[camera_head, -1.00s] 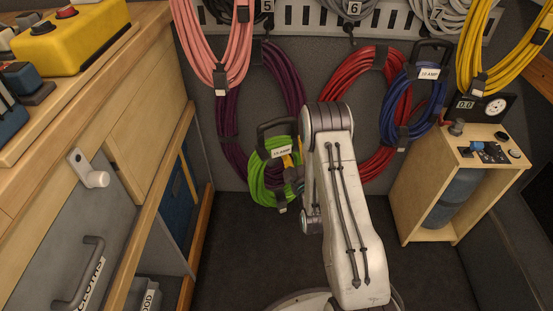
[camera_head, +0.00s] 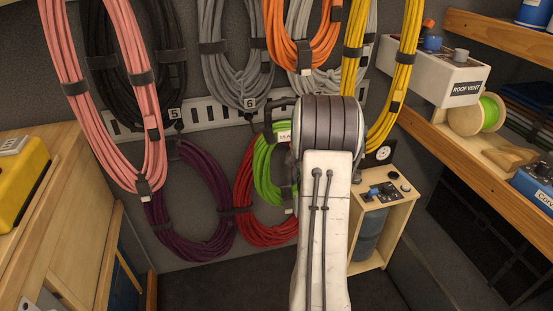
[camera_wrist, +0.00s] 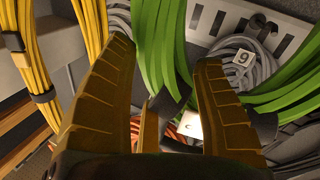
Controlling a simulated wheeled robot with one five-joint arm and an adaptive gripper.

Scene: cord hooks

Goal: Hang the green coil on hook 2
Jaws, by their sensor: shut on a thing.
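The green coil (camera_head: 265,175) hangs in the air left of my raised arm in the head view, with a dark strap and a white tag at its top. My gripper is hidden behind my arm there. In the wrist view my gripper (camera_wrist: 165,58) has its two fingers on either side of the green coil (camera_wrist: 152,45) and is shut on it. Green strands spread past both fingers. Number plates 5 (camera_head: 174,113) and 6 (camera_head: 250,103) show on the slotted rail; a plate 9 (camera_wrist: 243,57) shows in the wrist view. I cannot make out a plate 2.
Pink (camera_head: 68,75), black (camera_head: 104,60), grey (camera_head: 228,60), orange (camera_head: 285,50) and yellow (camera_head: 352,65) coils hang above. Purple (camera_head: 165,228) and red (camera_head: 265,236) coils hang below. A wooden shelf (camera_head: 440,140) is at the right, a wooden cabinet (camera_head: 60,240) at the left.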

